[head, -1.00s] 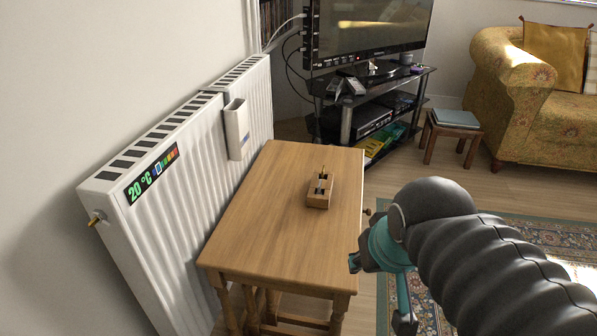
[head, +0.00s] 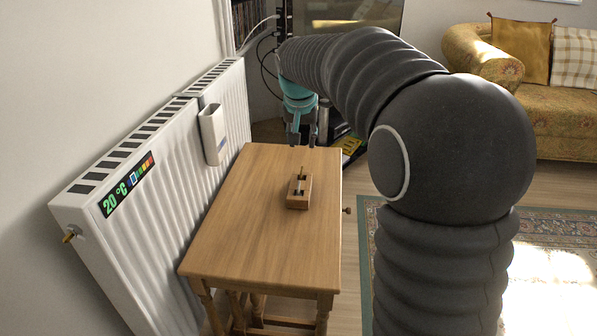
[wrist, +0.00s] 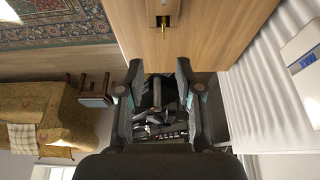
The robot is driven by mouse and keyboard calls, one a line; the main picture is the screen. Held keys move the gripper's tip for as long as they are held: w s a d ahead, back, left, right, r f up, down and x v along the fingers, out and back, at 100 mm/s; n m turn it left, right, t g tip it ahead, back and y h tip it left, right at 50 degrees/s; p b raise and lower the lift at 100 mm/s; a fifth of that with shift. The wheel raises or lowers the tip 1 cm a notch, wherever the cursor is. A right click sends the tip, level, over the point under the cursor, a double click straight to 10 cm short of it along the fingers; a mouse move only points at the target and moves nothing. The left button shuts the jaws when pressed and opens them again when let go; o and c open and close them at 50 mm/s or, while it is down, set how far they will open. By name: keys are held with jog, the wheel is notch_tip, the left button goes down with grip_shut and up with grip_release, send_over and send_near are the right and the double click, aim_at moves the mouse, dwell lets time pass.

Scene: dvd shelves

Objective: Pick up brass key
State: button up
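A small wooden block (head: 299,194) sits on the wooden table (head: 255,235). A thin brass piece, which looks like the brass key (head: 303,171), sticks up at its far end, beside dark slots. In the wrist view the brass key (wrist: 164,26) shows at the top edge, with the block (wrist: 163,7) partly cut off. My gripper (head: 302,143) hangs fingers-down at the table's far end, beyond the block and apart from it. In the wrist view my gripper (wrist: 160,72) has its fingers spread wide with nothing between them.
A white radiator (head: 155,165) runs along the table's left side. A TV (head: 350,12) on a dark stand is behind my gripper. A sofa (head: 555,105) and a rug (head: 540,225) lie to the right. The tabletop around the block is bare.

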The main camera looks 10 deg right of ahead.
jog(key=w+f, duration=0.1)
jog(key=b, duration=0.1)
send_over(302, 169)
jog(key=s, duration=0.2)
jog(key=f, duration=0.7)
jog(key=shift+a+f, duration=0.15)
jog(key=shift+a, duration=0.1)
jog(key=shift+b+x, duration=0.55)
jog(key=shift+x, duration=2.05)
jog(key=shift+s+a, duration=0.1)
jog(key=shift+a, duration=0.05)
grip_shut()
